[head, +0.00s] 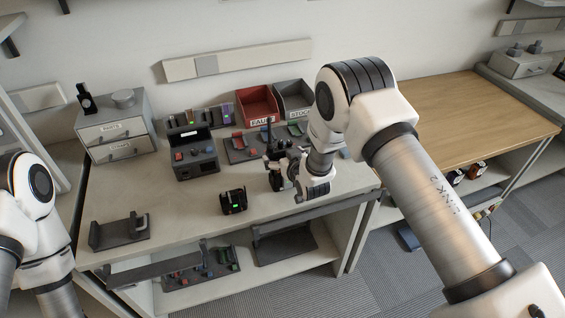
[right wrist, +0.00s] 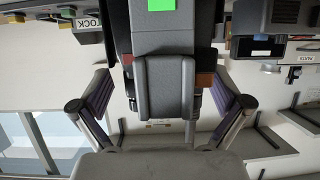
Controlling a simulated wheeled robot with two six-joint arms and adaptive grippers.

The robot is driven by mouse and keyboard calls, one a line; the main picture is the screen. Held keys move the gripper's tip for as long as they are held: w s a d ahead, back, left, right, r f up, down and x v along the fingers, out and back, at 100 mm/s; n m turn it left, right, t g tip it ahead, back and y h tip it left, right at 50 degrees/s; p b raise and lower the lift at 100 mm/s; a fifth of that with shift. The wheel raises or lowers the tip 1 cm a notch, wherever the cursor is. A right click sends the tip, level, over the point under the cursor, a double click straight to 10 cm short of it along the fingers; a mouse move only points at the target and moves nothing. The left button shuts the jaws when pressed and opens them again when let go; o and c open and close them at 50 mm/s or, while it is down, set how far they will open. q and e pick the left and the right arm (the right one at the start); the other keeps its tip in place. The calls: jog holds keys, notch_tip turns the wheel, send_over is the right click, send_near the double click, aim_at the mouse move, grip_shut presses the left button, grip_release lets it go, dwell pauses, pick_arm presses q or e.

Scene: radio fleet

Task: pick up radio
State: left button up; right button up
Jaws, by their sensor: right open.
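A dark radio (head: 276,181) stands on the grey bench, partly hidden by my right gripper (head: 284,172). Its thin antenna seems to rise behind the gripper. In the right wrist view, a dark grey radio body (right wrist: 163,42) with a bright green patch fills the middle. The two fingers of my right gripper (right wrist: 160,108) are spread on either side of it, with gaps showing, so the gripper is open around it. My left arm is at the left edge of the head view; its gripper is out of the picture.
A small dark unit with red and green lights (head: 233,202) stands left of the gripper. Behind are a dark charger-like box (head: 194,158), a red bin (head: 258,104) and a grey bin (head: 292,98). A dark stand (head: 119,233) is at front left. Bare bench lies between.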

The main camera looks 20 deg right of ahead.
jog(key=shift+w+f, duration=0.1)
jog(key=shift+w, duration=0.15)
jog(key=shift+a, duration=0.25)
jog(key=c, duration=1.4)
jog(key=shift+r, duration=0.45)
notch_tip(320, 180, up, 17)
jog(key=b, duration=0.4)
notch_tip(320, 180, up, 6)
jog(key=p, duration=0.4)
send_over(281, 150)
jog(key=shift+f, duration=0.15)
